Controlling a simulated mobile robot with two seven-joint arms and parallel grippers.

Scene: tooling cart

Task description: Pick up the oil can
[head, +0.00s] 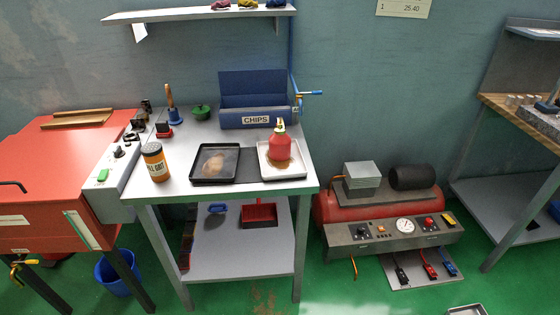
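A red can with a yellowish spout top (280,147), which looks like the oil can, stands upright on a white tray (303,171). The tray lies at the front right of the grey cart top (314,187), with a brownish stain around the can's base. Neither of my grippers is in view.
A black tray (234,178) lies left of the can, and an orange-and-black canister (155,162) stands farther left. A blue CHIPS bin (256,121) is behind. A red dustpan (259,213) is on the lower shelf. A red compressor (375,205) stands at right.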

